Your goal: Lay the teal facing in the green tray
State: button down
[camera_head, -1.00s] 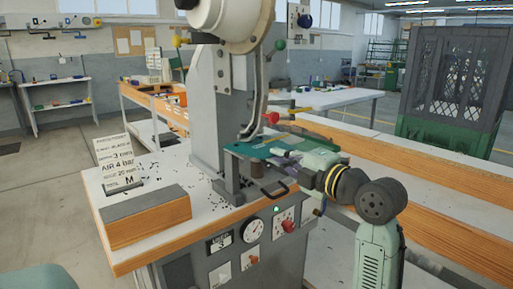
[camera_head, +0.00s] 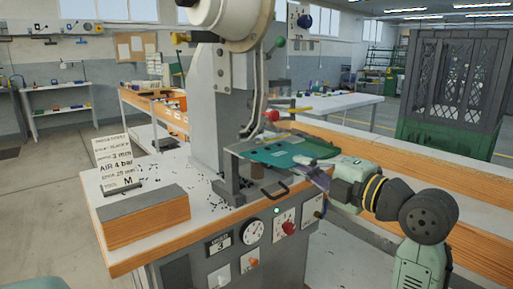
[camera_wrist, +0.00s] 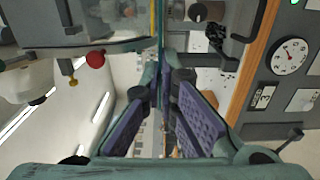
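A flat teal facing (camera_head: 275,152) with small dark marks lies level at the press, above its front edge, in the head view. In the wrist view a thin teal edge (camera_wrist: 160,30), which looks like the same sheet seen edge-on, runs up from between my fingertips. My gripper (camera_head: 318,170) is at the sheet's right end, one finger above its level and one below. In the wrist view the gripper (camera_wrist: 162,80) shows both purple pads with a gap between them. Whether a fingertip touches the sheet is hidden.
The eyelet press (camera_head: 210,110) rises behind the sheet. A wooden block (camera_head: 142,215) and a sign (camera_head: 113,162) stand on the bench at left. A dark crate with a green base (camera_head: 450,130) stands at the far right beyond a wood-edged bench.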

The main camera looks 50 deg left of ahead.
jog(key=shift+s+d+b, duration=0.2)
jog(key=shift+d+b, duration=0.4)
jog(key=shift+d, duration=2.2)
